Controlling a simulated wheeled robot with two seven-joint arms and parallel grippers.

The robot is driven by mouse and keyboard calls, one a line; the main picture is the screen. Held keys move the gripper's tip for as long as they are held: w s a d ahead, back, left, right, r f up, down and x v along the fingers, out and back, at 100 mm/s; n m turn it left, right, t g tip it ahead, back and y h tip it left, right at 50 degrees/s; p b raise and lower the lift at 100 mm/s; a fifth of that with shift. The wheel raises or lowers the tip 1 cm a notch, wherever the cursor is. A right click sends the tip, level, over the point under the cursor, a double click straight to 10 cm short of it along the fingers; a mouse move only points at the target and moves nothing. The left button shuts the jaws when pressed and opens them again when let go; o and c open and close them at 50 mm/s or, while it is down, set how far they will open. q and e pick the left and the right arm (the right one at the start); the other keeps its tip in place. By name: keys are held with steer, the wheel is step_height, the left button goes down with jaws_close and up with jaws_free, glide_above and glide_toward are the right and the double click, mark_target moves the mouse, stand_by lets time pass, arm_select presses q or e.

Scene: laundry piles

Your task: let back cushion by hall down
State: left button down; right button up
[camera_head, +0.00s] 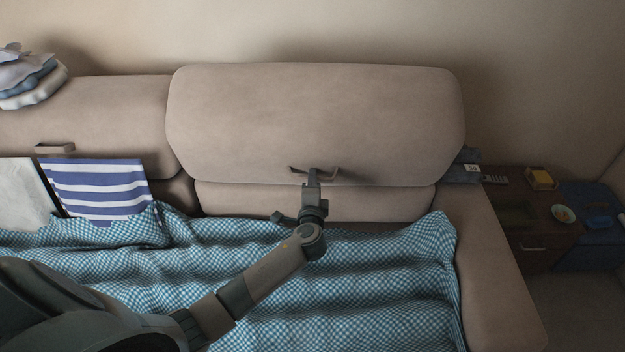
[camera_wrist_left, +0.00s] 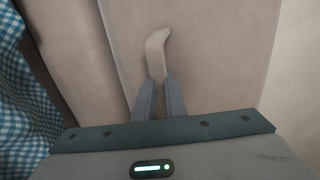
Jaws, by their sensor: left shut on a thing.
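The beige back cushion (camera_head: 315,115) of the sofa is the right-hand one. It stands higher than the cushion to its left and overhangs the lower back panel (camera_head: 250,200). A strap-like handle (camera_head: 328,175) sits at its lower edge. My left gripper (camera_head: 313,175) is shut on this handle. In the left wrist view the two fingers (camera_wrist_left: 157,98) close around the handle (camera_wrist_left: 157,50), with part of it sticking out beyond them. My right gripper is not in view.
A blue checked blanket (camera_head: 360,275) covers the seat. A striped cloth (camera_head: 98,188) leans at the left, and folded laundry (camera_head: 30,78) lies on the left cushion (camera_head: 115,115). The sofa arm (camera_head: 490,265) and a dark side table (camera_head: 530,225) with small items are at the right.

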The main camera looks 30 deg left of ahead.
arm_select(q)
steer(key=shift+s+d+f, duration=0.3)
steer(key=shift+s+f, duration=0.3)
steer(key=shift+f, duration=0.2)
steer(key=shift+w+a+r, duration=0.25)
steer(key=shift+w+r, duration=0.25)
steer(key=shift+w+a+r, duration=0.1)
steer(key=shift+w, duration=0.15)
steer(key=shift+w+r, duration=0.1)
steer(key=shift+w+a+r+p, duration=0.35)
steer(key=shift+w, duration=0.4)
